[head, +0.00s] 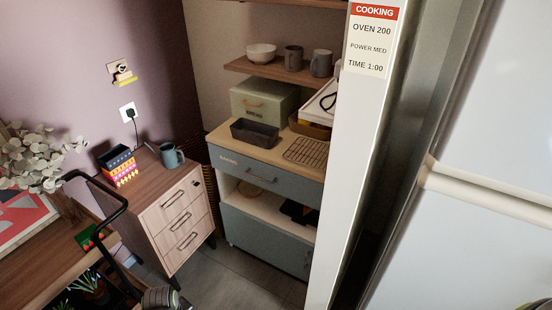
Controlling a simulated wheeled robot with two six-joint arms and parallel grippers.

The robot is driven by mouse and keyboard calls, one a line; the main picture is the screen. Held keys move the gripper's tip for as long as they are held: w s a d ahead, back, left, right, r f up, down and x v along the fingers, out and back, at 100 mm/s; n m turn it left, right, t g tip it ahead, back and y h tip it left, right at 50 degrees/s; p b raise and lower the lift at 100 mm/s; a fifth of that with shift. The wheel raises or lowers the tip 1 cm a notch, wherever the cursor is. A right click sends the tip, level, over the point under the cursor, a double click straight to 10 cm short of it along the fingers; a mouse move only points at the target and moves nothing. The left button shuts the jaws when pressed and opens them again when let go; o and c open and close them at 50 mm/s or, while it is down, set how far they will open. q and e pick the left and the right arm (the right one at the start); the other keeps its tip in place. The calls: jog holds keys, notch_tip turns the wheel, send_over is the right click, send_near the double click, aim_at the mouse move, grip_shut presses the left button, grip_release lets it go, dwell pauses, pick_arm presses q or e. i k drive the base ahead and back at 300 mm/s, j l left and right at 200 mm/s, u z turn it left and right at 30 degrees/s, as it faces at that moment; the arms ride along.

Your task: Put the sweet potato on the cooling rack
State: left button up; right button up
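The cooling rack (306,151) is a dark wire grid lying flat on the wooden top of the blue-grey cabinet, at its right side. Nothing shows on it. I cannot make out a sweet potato anywhere in the head view. A dark loaf tin (255,133) stands to the left of the rack, and its inside is only partly seen.
The blue-grey cabinet (262,174) stands beyond a white upright panel (362,130), which hides its right end. A green bread box (264,100) stands behind the tin. A wooden drawer unit (168,205) stands left, with grey floor (240,278) between.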

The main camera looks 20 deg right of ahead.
aim_at(300, 148)
jog(key=z, duration=1.5)
jog(key=j+z, duration=0.2)
jog(key=z, duration=0.25)
jog(key=j+z, duration=0.15)
jog(key=z, duration=0.25)
jog(key=k+j+z, duration=0.1)
jog(key=z, duration=0.35)
jog(key=k+j, duration=0.15)
jog(key=j, duration=0.2)
jog(key=k+j, duration=0.1)
jog(key=j, duration=0.3)
jog(key=k+j, duration=0.15)
jog(key=j, duration=0.2)
jog(key=k+j, duration=0.15)
jog(key=j, duration=0.2)
jog(key=k+j, duration=0.15)
jog(key=j, duration=0.25)
